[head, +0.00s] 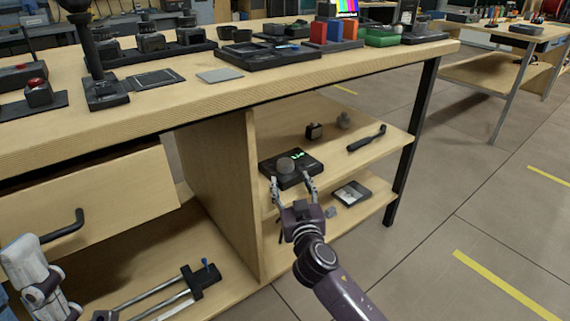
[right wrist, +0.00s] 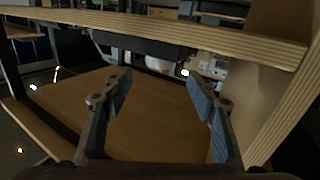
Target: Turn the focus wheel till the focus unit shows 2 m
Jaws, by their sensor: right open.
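The focus unit (head: 274,177) is a black box on the shelf under the bench, with a lit green readout on its top; the digits are too small to read. A grey, round-topped focus wheel (head: 285,166) stands on it. My right gripper (head: 292,184) is open, its fingers spread at the near side of the unit, below the wheel in the picture. I cannot tell whether they touch it. In the right wrist view the fingers (right wrist: 158,85) are apart with nothing between them.
A flat tray (head: 352,193) sits on the lower shelf. The bench top (head: 180,105) overhangs the unit. An open drawer (head: 90,205) juts out left. The floor right is clear.

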